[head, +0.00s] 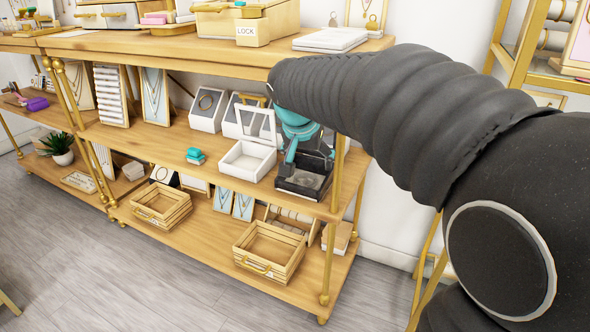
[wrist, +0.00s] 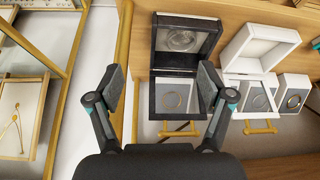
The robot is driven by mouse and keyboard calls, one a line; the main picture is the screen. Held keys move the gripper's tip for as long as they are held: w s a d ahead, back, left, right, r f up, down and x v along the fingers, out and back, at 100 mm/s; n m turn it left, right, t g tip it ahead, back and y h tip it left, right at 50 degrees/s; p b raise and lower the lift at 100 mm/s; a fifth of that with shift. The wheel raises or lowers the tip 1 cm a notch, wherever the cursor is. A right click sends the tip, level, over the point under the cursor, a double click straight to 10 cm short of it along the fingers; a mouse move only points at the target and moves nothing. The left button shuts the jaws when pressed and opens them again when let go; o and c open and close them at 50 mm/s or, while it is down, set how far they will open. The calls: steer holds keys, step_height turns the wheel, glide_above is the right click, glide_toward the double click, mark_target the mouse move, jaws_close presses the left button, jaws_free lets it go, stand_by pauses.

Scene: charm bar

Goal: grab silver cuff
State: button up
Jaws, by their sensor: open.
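The silver cuff (wrist: 182,39) lies inside an open black box (wrist: 154,65) in the wrist view, as a pale ring on the box's floor. The black box (head: 297,192) also shows in the head view, at the right end of the middle shelf, partly hidden by my gripper. My gripper (wrist: 162,82) is open and empty. In the wrist view its fingers stand apart, the right one overlapping the box's edge and the left one well to the left of it. In the head view my gripper (head: 307,158) is over the black box.
An open white box (head: 246,163) stands beside the black box. A gold shelf post (head: 333,215) is close on the other side. The upper shelf (head: 200,46) lies above.

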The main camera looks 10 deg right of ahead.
steer(key=w+a+f+m+h, duration=0.1)
steer(key=w+a+f+m, duration=0.1)
steer(key=w, duration=0.6)
glide_toward(306, 181)
steer(key=x, duration=0.6)
steer(key=shift+w+d+f+b, duration=0.1)
steer(key=shift+d+f+b, duration=0.1)
steer(key=shift+f+b, duration=0.1)
steer(key=c, duration=0.9)
